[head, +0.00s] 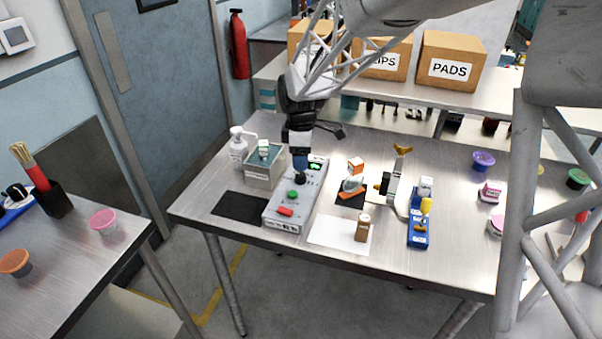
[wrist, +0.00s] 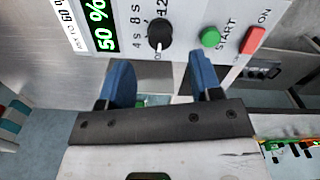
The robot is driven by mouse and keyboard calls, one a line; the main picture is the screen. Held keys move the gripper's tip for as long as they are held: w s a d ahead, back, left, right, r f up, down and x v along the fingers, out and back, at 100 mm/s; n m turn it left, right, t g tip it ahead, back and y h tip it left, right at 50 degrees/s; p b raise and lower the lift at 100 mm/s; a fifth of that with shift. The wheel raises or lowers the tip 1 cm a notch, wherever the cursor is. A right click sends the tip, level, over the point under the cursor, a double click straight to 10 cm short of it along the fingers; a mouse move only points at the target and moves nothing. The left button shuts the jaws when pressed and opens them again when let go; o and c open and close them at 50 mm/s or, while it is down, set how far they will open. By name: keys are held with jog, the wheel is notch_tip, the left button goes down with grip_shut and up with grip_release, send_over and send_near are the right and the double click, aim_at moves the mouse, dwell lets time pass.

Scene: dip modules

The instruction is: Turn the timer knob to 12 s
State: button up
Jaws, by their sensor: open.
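The timer knob (wrist: 159,36) is black and round, on the grey control module (wrist: 185,14). Marks "4 s" and "8 s" show beside it; a light pointer line is on its lower side in the wrist view, but its exact setting is hard to read. My gripper (wrist: 158,68) is open, its two blue fingers apart and empty, with the knob showing just beyond and between the fingertips. I cannot tell whether they touch it. In the head view the module (head: 276,214) stands on the table, and my gripper (head: 300,168) is over its knob area.
The module has a green START button (wrist: 210,37), a red ON switch (wrist: 253,40) and a display (wrist: 104,30) reading 50 %. A grey bin (head: 262,178) and a pump bottle (head: 238,145) stand left of my gripper. A black mat (head: 238,207) and a white sheet (head: 335,235) flank the module.

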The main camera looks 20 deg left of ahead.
aim_at(301, 174)
jog(key=shift+f, duration=3.05)
jog(key=c, duration=0.9)
